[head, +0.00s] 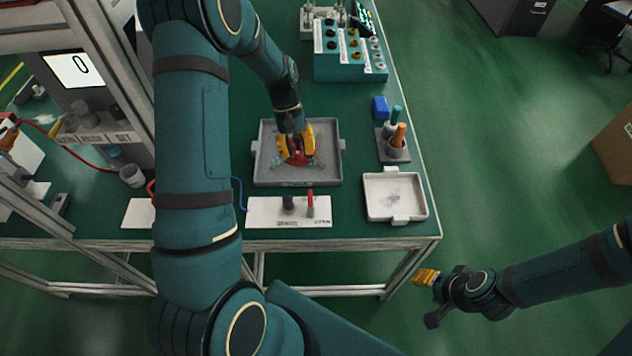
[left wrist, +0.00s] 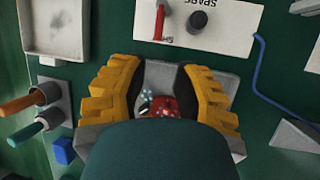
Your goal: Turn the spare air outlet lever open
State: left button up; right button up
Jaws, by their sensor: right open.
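The spare air outlet is a white plate (head: 262,210) near the table's front edge, carrying a dark round outlet (head: 288,202) and a red lever (head: 310,205). In the left wrist view the plate (left wrist: 225,38) is at the top, with upside-down "SPARE" lettering, the dark outlet (left wrist: 197,21) and the red lever (left wrist: 160,22). My left gripper (head: 297,152) is over the grey tray behind the plate, apart from the lever. Its yellow fingers (left wrist: 161,95) stand apart in the left wrist view. My right gripper (head: 426,277) is open beyond the table's front right, over the floor.
The grey tray (head: 263,170) holds a red object (left wrist: 166,106), partly hidden by my gripper. A smaller pale tray (head: 375,212) is right of the plate. A holder (head: 395,155) with orange and teal handles and a blue block (head: 380,107) stand behind it. A blue hose (left wrist: 258,75) runs beside the plate.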

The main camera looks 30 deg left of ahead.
aim_at(310, 196)
pick_arm(q)
jog(key=b+x, duration=0.1)
jog(key=x, duration=1.2)
jog(key=shift+s+d+f, duration=0.1)
jog(key=shift+d+f, duration=0.15)
grip_shut()
